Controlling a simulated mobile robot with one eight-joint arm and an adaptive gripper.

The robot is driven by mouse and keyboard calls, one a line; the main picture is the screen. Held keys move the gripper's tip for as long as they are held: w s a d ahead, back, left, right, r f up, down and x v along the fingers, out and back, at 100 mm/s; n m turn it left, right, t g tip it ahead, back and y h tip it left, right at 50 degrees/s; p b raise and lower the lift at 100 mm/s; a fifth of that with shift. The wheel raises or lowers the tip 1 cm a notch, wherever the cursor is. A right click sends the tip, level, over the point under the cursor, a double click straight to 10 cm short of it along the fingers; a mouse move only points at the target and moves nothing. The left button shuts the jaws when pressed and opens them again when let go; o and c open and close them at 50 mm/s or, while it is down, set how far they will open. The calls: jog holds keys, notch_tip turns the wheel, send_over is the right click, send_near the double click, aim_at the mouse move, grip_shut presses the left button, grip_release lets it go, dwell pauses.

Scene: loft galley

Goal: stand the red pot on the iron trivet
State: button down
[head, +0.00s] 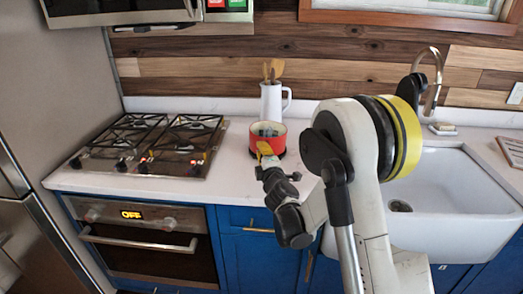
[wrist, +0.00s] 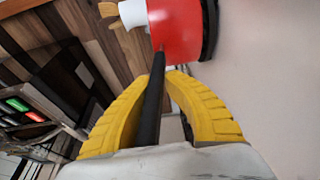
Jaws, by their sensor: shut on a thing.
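The red pot (head: 264,141), with a pale rim, is upright at the back of the white counter. It fills the top of the wrist view (wrist: 180,28). My gripper (head: 265,150) has its yellow fingers shut on the pot's dark handle, which runs between them in the wrist view (wrist: 152,98). The dark iron trivet (head: 282,154) shows as a thin edge under the pot, mostly hidden by it. In the wrist view the trivet's black edge (wrist: 211,28) lies close against the pot's base. I cannot tell whether pot and trivet touch all round.
A white jug (head: 272,103) with wooden utensils stands just behind the pot. A gas hob (head: 150,143) is to the left, above an oven (head: 150,245). A white sink (head: 455,200) with a tap is to the right. The counter between hob and pot is clear.

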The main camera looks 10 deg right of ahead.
jog(key=shift+f, duration=0.2)
jog(key=c, duration=1.5)
grip_release()
jog(key=shift+o, duration=0.2)
